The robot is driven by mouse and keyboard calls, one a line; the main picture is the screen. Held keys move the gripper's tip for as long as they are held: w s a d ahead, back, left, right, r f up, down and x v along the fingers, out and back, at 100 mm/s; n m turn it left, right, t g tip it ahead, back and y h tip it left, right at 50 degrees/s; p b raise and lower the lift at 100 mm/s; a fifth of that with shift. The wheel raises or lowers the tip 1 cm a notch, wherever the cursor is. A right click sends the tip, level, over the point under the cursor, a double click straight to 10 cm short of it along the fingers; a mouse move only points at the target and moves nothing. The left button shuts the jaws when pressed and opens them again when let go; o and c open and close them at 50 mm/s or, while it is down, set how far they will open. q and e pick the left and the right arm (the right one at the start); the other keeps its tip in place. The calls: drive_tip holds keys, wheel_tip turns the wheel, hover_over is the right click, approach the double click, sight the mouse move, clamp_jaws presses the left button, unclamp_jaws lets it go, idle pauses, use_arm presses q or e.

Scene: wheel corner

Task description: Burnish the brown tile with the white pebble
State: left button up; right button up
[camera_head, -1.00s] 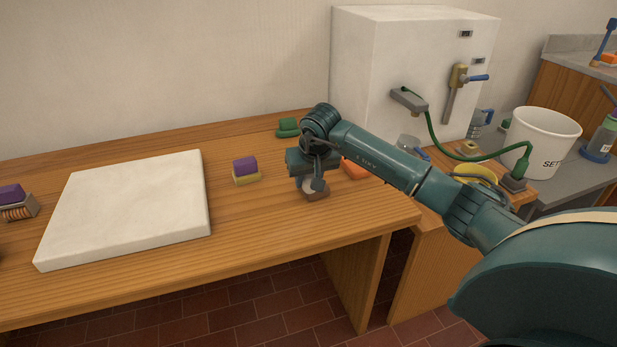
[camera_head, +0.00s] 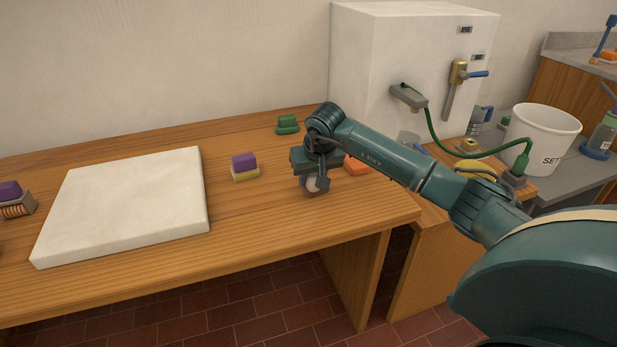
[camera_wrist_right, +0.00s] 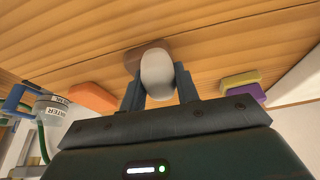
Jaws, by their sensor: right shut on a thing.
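My right gripper (camera_head: 315,184) is over the right part of the wooden bench and points down. It is shut on the white pebble (camera_head: 312,184), a smooth oval stone that shows large between its two fingers in the right wrist view (camera_wrist_right: 157,74). The brown tile (camera_wrist_right: 134,57) lies on the bench just beyond the pebble in the right wrist view and is partly hidden by it. In the head view the gripper and pebble cover most or all of the tile. I cannot tell whether pebble and tile touch. My left gripper is out of view.
A white slab (camera_head: 125,205) covers the bench's left part. A purple-and-yellow block (camera_head: 245,167) stands left of my gripper, green pieces (camera_head: 288,124) behind it. An orange block (camera_head: 356,166) is close on its right. The bench's front edge is near. A white bucket (camera_head: 540,138) stands far right.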

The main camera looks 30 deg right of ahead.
drive_tip(key=shift+s+d+b, duration=0.15)
drive_tip(key=shift+d, duration=0.85)
drive_tip(key=shift+s+d+b, duration=0.1)
drive_tip(key=shift+d+b, duration=0.05)
drive_tip(key=shift+d, duration=0.8)
drive_tip(key=shift+w+d+f, duration=0.1)
drive_tip(key=shift+w, duration=0.8)
drive_tip(key=shift+w+a, duration=0.15)
drive_tip(key=shift+a, duration=1.2)
drive_tip(key=shift+a, duration=0.1)
drive_tip(key=shift+w+a+p, duration=0.2)
drive_tip(key=shift+a+p, duration=0.15)
drive_tip(key=shift+a, duration=0.75)
drive_tip(key=shift+w+d+b, duration=0.1)
drive_tip(key=shift+w+b, duration=0.4)
drive_tip(key=shift+w, duration=0.4)
drive_tip(key=shift+s+d, duration=0.2)
drive_tip(key=shift+d, duration=1.15)
drive_tip(key=shift+s+d, duration=0.15)
drive_tip(key=shift+d, duration=1.15)
drive_tip(key=shift+r, duration=0.2)
